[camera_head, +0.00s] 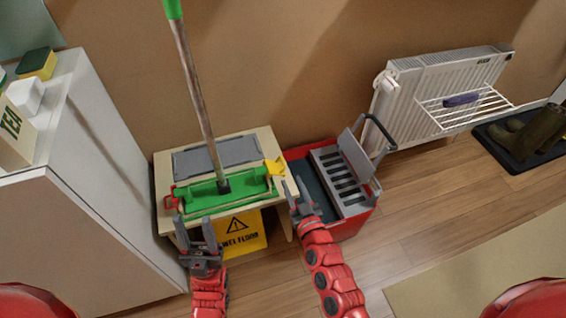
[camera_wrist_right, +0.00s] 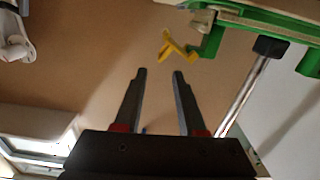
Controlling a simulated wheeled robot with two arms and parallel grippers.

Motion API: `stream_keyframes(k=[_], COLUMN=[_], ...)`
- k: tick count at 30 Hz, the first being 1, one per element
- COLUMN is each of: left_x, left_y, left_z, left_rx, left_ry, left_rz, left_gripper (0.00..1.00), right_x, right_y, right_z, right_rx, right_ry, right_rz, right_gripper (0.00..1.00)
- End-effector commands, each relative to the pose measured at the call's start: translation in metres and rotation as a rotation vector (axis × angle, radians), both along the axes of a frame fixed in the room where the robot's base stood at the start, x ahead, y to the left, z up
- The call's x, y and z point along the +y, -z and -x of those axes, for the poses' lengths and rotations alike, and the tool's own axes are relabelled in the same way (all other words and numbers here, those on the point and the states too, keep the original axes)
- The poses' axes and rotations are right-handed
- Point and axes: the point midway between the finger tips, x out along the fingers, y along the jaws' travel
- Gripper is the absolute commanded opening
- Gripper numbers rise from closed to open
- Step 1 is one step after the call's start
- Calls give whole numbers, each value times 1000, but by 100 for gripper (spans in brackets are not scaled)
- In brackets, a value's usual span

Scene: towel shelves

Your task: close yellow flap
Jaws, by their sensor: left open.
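The yellow flap (camera_head: 275,166) sits at the right end of the green mop head (camera_head: 213,195) and sticks out at an angle. It also shows in the right wrist view (camera_wrist_right: 175,47), tilted beside the green frame. My right gripper (camera_head: 294,191) is near the flap, to its lower right; in its wrist view (camera_wrist_right: 159,73) the fingers are apart with nothing between them, and the flap lies beyond the tips. My left gripper (camera_head: 195,222) is open and empty in front of the mop head's left part. A red flap (camera_head: 172,196) is at the mop head's left end.
The mop rests on a small wooden table (camera_head: 262,140), its pole (camera_head: 195,85) rising up and left. A yellow wet-floor sign (camera_head: 240,237) is below. A red mop bucket (camera_head: 345,228) stands close on the right, a white cabinet (camera_head: 95,190) on the left.

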Motion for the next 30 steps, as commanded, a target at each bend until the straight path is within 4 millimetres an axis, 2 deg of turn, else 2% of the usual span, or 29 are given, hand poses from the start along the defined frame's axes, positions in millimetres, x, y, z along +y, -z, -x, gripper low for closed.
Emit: stream_keyframes(k=[1, 6, 13, 18, 27, 30], left_x=[0, 0, 0, 0, 0, 0], left_y=[3, 9, 16, 17, 17, 17], left_z=[0, 0, 0, 0, 0, 0], left_rx=[0, 0, 0, 0, 0, 0], left_ry=[0, 0, 0, 0, 0, 0], left_rz=[0, 0, 0, 0, 0, 0], left_gripper=[49, 49, 49, 49, 49, 49], right_x=[4, 15, 26, 29, 29, 29], right_y=[-1, 1, 0, 0, 0, 0], right_z=[-12, -45, -78, -88, -90, -90], right_rx=[-5, -2, -2, -2, -1, -1], right_ry=[0, 0, 0, 0, 1, 1], right_rz=[-2, -2, -1, -2, -1, -1], right_gripper=[40, 40, 40, 40, 40, 22])
